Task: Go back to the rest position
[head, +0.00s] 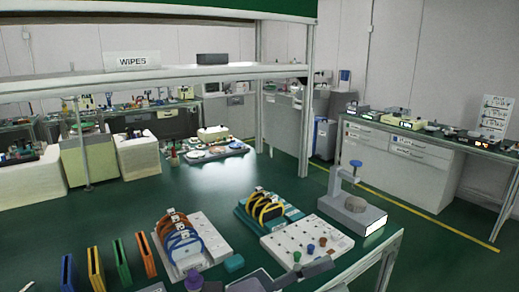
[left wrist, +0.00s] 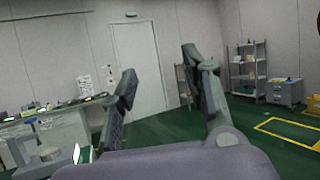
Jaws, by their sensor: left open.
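In the left wrist view my left gripper (left wrist: 160,64) has its two dark fingers spread wide apart with nothing between them. It points across the room toward a white door (left wrist: 138,62). In the head view, grey parts that look like this gripper (head: 296,270) show at the bottom edge, over the front of the green bench (head: 150,212). They are close to a white board with small coloured knobs (head: 285,247); I cannot tell the height between them. My right gripper is in neither view.
A gauge stand (head: 362,212) is at the bench's right end. Racks with orange-blue (head: 182,248) and yellow rings (head: 266,208) and several coloured upright holders (head: 95,268) stand on the bench. A shelf (head: 200,75) spans above it.

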